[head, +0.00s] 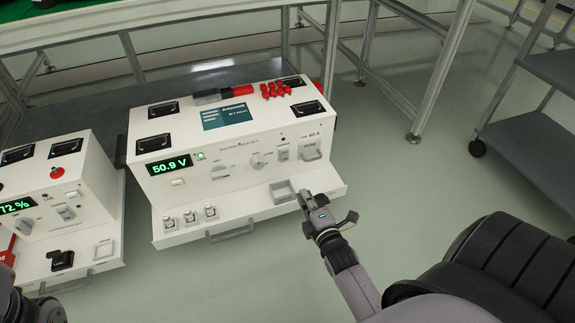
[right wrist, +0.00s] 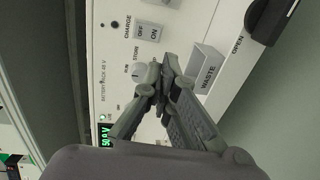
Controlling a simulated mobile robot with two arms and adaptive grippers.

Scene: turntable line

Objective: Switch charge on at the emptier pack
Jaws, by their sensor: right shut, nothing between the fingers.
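Two white packs stand side by side. The right pack (head: 237,140) reads 50.9 V on its green display (head: 170,164); the left pack (head: 90,185) reads 72 % on its display (head: 17,206). The right pack's charge switch (head: 283,154), marked OFF and ON, also shows in the right wrist view (right wrist: 147,33); I cannot tell its position. A dark lamp (right wrist: 115,24) is by it. My right gripper (head: 306,195) is shut and empty, at the right pack's front. In the right wrist view its fingertips (right wrist: 157,76) overlap the panel beside the run/store knob (right wrist: 136,71).
A waste tray (head: 283,191) and several small fittings (head: 190,215) are on the right pack's front ledge, above a drawer handle (head: 232,233). Red pieces (head: 276,89) lie on its top. A shelf cart (head: 525,140) stands at right; open floor lies between.

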